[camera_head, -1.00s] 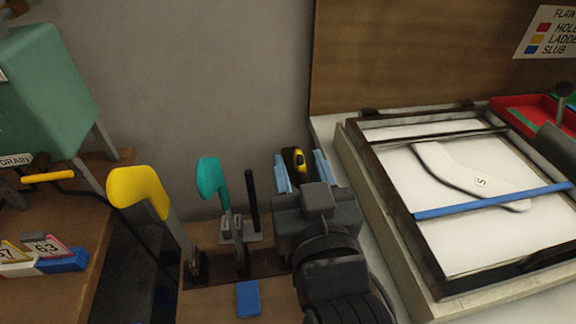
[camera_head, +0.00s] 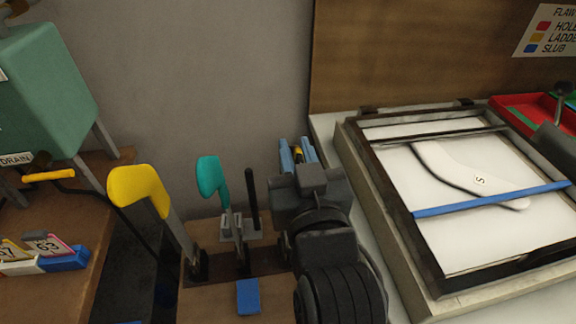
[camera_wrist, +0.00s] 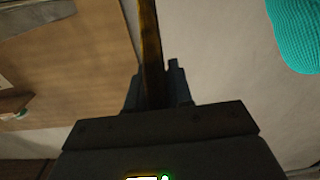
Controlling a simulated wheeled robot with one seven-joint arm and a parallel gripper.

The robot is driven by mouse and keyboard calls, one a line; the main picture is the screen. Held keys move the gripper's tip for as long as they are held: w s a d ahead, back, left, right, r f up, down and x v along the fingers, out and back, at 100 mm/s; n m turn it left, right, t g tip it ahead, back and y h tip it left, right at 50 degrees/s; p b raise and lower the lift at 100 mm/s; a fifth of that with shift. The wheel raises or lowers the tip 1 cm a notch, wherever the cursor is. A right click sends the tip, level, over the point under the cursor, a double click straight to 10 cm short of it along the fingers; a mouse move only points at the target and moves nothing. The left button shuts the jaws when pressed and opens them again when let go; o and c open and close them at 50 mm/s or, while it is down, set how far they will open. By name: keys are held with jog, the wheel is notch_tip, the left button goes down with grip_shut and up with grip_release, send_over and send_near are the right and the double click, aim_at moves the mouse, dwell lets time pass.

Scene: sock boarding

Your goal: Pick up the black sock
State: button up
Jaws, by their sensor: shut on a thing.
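My gripper (camera_head: 298,150) has light blue fingers and is at the middle of the head view, partly hidden behind my dark wrist. It is shut on a narrow black-and-yellow thing (camera_head: 298,155). In the wrist view this thing (camera_wrist: 151,50) shows as a dark, brownish-yellow strip running up between the fingers. Most of it is hidden, so I cannot tell from its shape whether it is the black sock. No other black sock is plain in view. A teal sock-shaped piece (camera_head: 210,176) stands left of my gripper, and a yellow one (camera_head: 138,190) stands further left.
A thin black post (camera_head: 251,195) stands between the teal piece and my wrist. A blue block (camera_head: 248,297) lies in front. A framed white panel (camera_head: 455,255) with a white sock shape is at the right. A green machine (camera_head: 45,95) is at the left.

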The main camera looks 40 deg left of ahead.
jog(key=shift+r, duration=0.1)
notch_tip(320, 180, up, 10)
jog(key=shift+r+p, duration=0.1)
jog(key=shift+p, duration=0.4)
jog(key=shift+r+p, duration=4.55)
jog(key=shift+r, duration=0.55)
